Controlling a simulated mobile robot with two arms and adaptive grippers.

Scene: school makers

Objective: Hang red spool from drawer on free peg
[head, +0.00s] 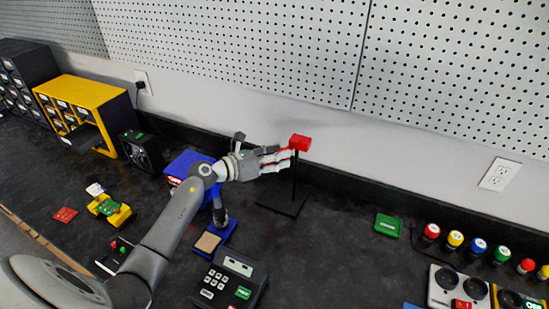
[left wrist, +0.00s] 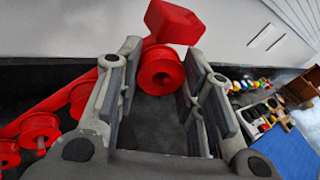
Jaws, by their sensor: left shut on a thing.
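My left gripper (head: 272,158) is at the red-topped stand (head: 300,142) in the head view. In the left wrist view the gripper's fingers (left wrist: 162,78) are closed around a red spool (left wrist: 160,72), which lies between the fingertips. The spool is close to the stand's red end block (left wrist: 172,22); I cannot tell whether it sits on a peg. Several other red spools (left wrist: 38,130) line the red bar at the left of the wrist view. In the head view the fingers mostly hide the spools. My right gripper is not in view.
A yellow drawer cabinet (head: 98,92) stands at the left, with a drawer (head: 82,139) pulled out. A black fan-like box (head: 142,150), a blue item (head: 188,163) and a keypad device (head: 232,280) are near my arm. Pegboard wall (head: 270,45) rises behind.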

